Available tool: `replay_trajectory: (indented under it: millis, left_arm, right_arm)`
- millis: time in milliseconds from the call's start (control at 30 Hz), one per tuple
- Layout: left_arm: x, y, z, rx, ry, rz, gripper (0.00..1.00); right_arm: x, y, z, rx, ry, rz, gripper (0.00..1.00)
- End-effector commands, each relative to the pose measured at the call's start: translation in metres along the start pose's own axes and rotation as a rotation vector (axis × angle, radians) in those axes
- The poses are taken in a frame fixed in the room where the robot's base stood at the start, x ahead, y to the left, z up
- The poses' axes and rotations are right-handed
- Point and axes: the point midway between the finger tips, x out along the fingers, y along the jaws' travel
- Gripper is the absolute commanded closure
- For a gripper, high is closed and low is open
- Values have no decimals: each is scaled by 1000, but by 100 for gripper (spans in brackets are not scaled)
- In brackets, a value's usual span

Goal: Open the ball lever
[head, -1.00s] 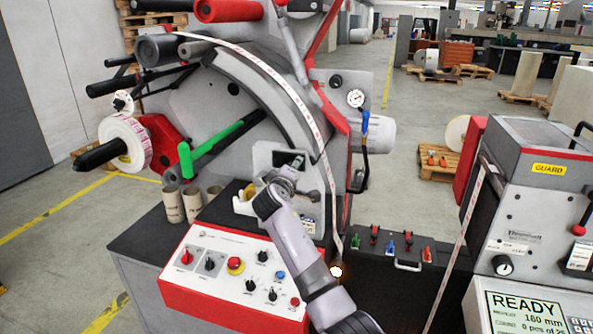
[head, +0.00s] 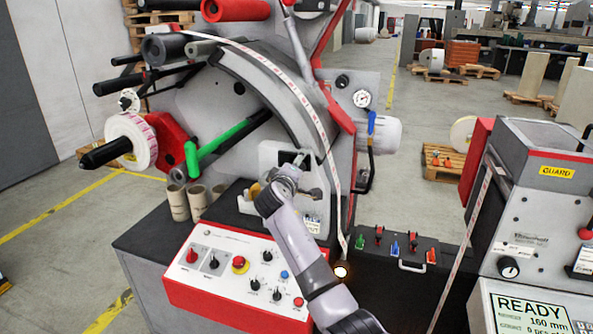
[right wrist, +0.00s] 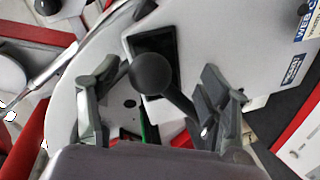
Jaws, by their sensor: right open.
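The ball lever (right wrist: 152,73) has a dark round knob on a dark stem that runs to the lower right in the right wrist view. It stands in front of a pale plate with a dark rectangular slot. My right gripper (right wrist: 161,72) is open, one finger on each side of the knob, with visible gaps. In the head view my right gripper (head: 288,176) is at the pale plate of the rewinder, and it largely hides the lever there. My left gripper is not in view.
A control box (head: 240,270) with knobs and a red button lies below my right arm. A paper web (head: 330,165) runs down close to the right of the gripper. Cardboard cores (head: 178,203) and a green bar (head: 222,140) are to the left.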

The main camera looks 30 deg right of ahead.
Motion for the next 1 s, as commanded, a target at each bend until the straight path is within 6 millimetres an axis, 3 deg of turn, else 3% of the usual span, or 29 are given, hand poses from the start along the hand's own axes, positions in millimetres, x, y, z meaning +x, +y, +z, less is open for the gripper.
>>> replay_trajectory:
  millis: [367, 800, 1000]
  left_arm:
    - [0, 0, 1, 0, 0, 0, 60]
    - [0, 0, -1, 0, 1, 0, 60]
    - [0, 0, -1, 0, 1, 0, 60]
  right_arm:
    - [-8, -2, 1, -2, -1, -1, 29]
    - [-92, -2, -1, 0, 4, -3, 29]
    - [-115, -2, -2, 0, 2, -3, 29]
